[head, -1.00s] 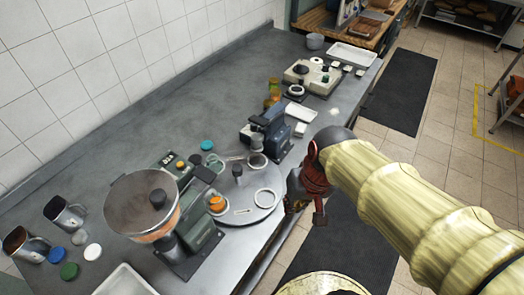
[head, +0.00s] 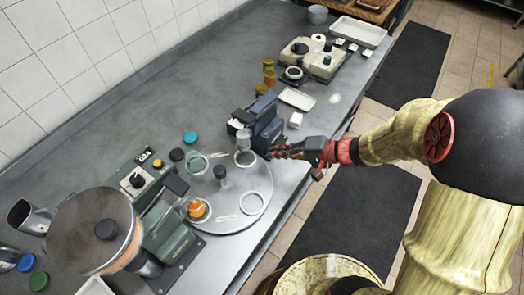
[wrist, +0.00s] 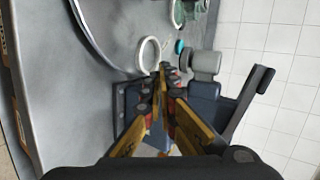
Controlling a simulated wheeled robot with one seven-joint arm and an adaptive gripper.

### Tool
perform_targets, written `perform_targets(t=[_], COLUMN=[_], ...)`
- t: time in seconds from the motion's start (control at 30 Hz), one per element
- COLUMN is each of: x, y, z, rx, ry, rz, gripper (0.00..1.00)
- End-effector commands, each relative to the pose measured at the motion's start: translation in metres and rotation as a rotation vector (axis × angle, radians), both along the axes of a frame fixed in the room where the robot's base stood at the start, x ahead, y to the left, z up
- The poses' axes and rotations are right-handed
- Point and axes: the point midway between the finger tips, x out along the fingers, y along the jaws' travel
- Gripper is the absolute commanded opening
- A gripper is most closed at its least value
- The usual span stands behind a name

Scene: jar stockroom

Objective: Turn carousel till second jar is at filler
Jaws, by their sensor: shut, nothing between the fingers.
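The carousel (head: 240,216) is a round grey plate on the counter with a dark knob (head: 220,173) at its middle. A jar with orange contents (head: 198,210) stands at its left side, by the green filler (head: 170,235) with its large hopper (head: 90,225). A clear, empty-looking jar (head: 196,164) stands at the back.
The blue machine stands close to my fingers. A white tray (head: 297,98) and a beige device (head: 310,58) stand farther along the counter. Blue (head: 190,137) and dark lids lie behind the carousel. The counter's front edge runs below my arm.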

Motion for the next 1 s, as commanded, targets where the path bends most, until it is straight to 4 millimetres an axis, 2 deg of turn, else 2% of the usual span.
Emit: perform_targets(t=[0.6,0.8,1.0], x=[0.04,0.048,0.05], y=[0.087,0.101,0.105], z=[-0.056,-0.064,-0.065], rx=[0.001,-0.001,0.0], ry=[0.004,0.003,0.002], rz=[0.003,0.002,0.0], gripper=[0.0,0.0,0.0])
